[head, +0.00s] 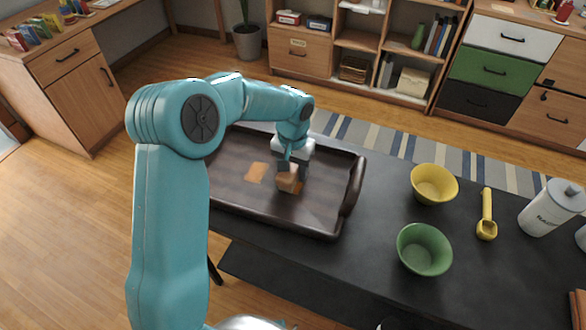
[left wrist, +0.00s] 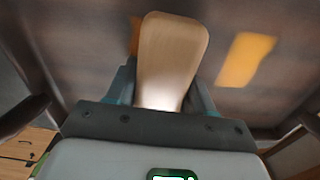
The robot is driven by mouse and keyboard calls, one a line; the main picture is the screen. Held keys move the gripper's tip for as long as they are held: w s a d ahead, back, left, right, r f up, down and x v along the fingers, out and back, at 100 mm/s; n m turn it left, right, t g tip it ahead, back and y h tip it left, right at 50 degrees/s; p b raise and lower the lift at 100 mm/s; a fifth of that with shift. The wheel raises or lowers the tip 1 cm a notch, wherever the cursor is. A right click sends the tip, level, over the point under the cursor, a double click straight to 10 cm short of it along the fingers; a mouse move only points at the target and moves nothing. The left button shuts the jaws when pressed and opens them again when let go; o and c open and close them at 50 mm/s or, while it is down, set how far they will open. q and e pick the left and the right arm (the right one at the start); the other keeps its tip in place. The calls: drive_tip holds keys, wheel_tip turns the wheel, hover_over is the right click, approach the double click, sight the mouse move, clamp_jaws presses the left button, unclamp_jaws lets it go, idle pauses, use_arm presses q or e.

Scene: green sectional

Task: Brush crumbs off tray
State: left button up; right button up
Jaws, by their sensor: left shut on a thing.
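A dark brown tray (head: 354,187) with raised sides lies on the black table. My left gripper (head: 291,168) reaches down over the tray, shut on a light wooden brush (head: 287,183). In the left wrist view the brush's pale wooden back (left wrist: 172,55) stands between the fingers; its bristles are hidden. One flat orange patch of crumbs (head: 256,172) lies on the tray floor left of the brush. It also shows in the left wrist view (left wrist: 245,59). A second orange patch (head: 298,188) lies at the brush, partly hidden by it. My right gripper is not in view.
Right of the tray on the black table (head: 375,245) are a yellow bowl (head: 433,187), a green bowl (head: 424,252), a yellow scoop (head: 486,218) and a white canister (head: 552,208). The tabletop between tray and bowls is clear. Shelves and drawers stand beyond a striped rug.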

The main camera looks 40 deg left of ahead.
sight(292, 164)
use_arm(q)
drive_tip(key=shift+w+r+p, duration=0.2)
drive_tip(key=shift+p, duration=0.1)
drive_tip(key=r, duration=0.1)
drive_tip(key=s+r+p, duration=0.1)
drive_tip(key=r, duration=0.1)
drive_tip(key=shift+w+r+p, duration=0.1)
drive_tip(key=shift+r+p, duration=0.2)
drive_tip(key=shift+r, duration=0.05)
drive_tip(key=shift+w+r+p, duration=0.35)
drive_tip(key=shift+r+p, duration=0.2)
drive_tip(key=shift+p, duration=0.05)
drive_tip(key=shift+s+r+p, duration=0.2)
drive_tip(key=shift+r+p, duration=0.1)
drive_tip(key=shift+r, duration=0.2)
drive_tip(key=shift+s+r+p, duration=0.15)
drive_tip(key=shift+r+p, duration=0.1)
drive_tip(key=shift+r, duration=0.55)
drive_tip(key=shift+w+r+p, duration=0.1)
drive_tip(key=shift+w+p, duration=0.25)
drive_tip(key=shift+p, duration=0.1)
drive_tip(key=shift+s+r, duration=0.1)
drive_tip(key=shift+s, duration=0.1)
drive_tip(key=shift+w, duration=0.1)
